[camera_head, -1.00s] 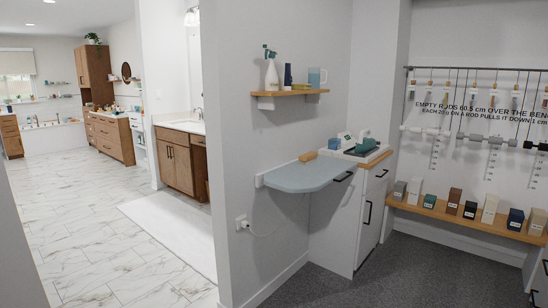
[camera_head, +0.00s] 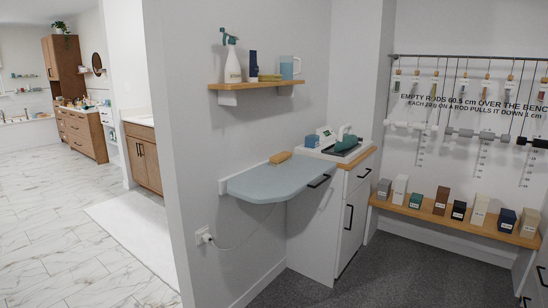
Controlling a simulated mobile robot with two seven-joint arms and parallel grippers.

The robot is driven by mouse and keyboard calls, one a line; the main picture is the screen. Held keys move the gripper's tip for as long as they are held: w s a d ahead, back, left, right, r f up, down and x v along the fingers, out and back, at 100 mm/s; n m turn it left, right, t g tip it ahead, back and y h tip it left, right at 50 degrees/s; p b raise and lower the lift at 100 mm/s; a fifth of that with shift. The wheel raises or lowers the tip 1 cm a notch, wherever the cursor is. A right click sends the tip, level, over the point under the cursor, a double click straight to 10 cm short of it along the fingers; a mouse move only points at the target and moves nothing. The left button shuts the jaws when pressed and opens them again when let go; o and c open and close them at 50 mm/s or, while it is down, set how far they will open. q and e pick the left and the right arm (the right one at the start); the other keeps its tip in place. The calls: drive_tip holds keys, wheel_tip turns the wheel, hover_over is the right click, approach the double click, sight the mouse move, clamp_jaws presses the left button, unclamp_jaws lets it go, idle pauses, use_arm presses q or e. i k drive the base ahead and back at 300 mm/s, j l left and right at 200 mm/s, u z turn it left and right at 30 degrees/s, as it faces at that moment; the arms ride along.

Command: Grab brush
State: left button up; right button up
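A small tan, wood-coloured block that looks like a brush (camera_head: 281,157) lies at the back edge of the grey-blue fold-out wall shelf (camera_head: 270,185), against the wall. Its bristles cannot be made out at this size. Neither of my grippers shows in the head view, and nothing is seen held.
A wall shelf (camera_head: 226,87) above holds a spray bottle (camera_head: 233,68), a dark blue bottle and a blue mug (camera_head: 289,67). A white cabinet (camera_head: 329,226) stands right of the fold-out shelf. A bench (camera_head: 403,211) bears several boxes. The grey carpet (camera_head: 375,275) is clear.

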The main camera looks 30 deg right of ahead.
sight(280, 159)
drive_tip(key=i+l, duration=0.2)
drive_tip(key=l, duration=0.15)
drive_tip(key=i+l, duration=0.15)
drive_tip(key=l, duration=0.15)
drive_tip(key=i+l+u, duration=0.1)
drive_tip(key=l, duration=0.25)
drive_tip(key=i+l, duration=0.4)
drive_tip(key=l, duration=0.3)
drive_tip(key=u, duration=0.05)
